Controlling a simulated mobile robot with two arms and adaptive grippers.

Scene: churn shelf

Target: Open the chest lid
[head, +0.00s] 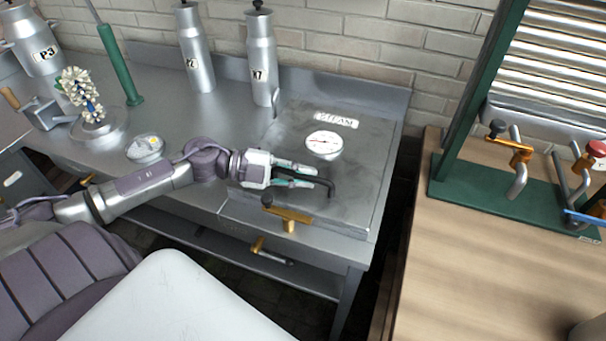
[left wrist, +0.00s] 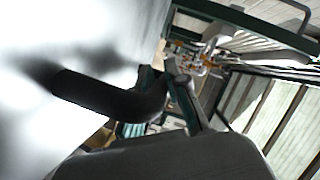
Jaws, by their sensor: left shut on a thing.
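The steam chest's grey metal lid (head: 358,178) lies flat, apparently closed, at the right end of the steel counter. It bears a STEAM plate (head: 336,119) and a round dial gauge (head: 324,144). My left gripper (head: 314,178) reaches in from the left, low over the lid, and is shut on the black bar handle (head: 329,189). The bent handle also shows in the left wrist view (left wrist: 105,95), running between the fingers. A brass latch (head: 287,214) sits at the lid's front edge. My right gripper is out of view.
Milk cans (head: 262,60) stand along the brick wall behind the counter. A glass-topped dish (head: 145,148) and a brush stand (head: 96,125) are at the left. A wooden table (head: 470,270) with a green-framed rig (head: 500,195) stands to the right, across a dark gap.

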